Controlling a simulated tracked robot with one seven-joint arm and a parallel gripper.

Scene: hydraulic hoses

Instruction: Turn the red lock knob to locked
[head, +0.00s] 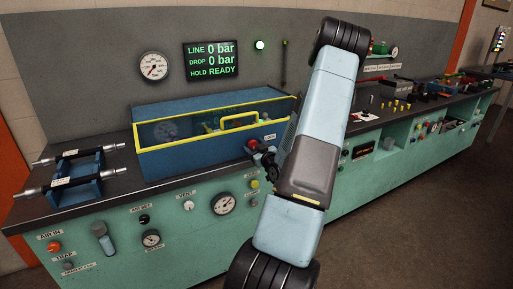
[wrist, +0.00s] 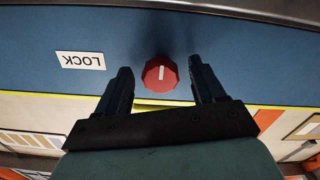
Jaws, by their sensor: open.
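The red lock knob (wrist: 160,74) is on the blue front face of the yellow-rimmed box, beside a white LOCK label (wrist: 80,61) that appears upside down in the wrist view. A white mark on the knob's face runs nearly up and down in that view. My gripper (wrist: 162,75) is open, with one dark finger on each side of the knob and a visible gap to each. In the head view the knob (head: 253,145) shows as a small red spot just beside my gripper (head: 260,153). Whether the fingertips reach past the knob's face is hard to tell.
The blue box (head: 200,150) with a clear yellow-edged lid stands on the dark bench top. A hose rack (head: 77,193) is at the left. A display (head: 211,60) reads 0 bar and HOLD READY; a green lamp (head: 260,45) is lit. Knobs and gauges cover the green panel below.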

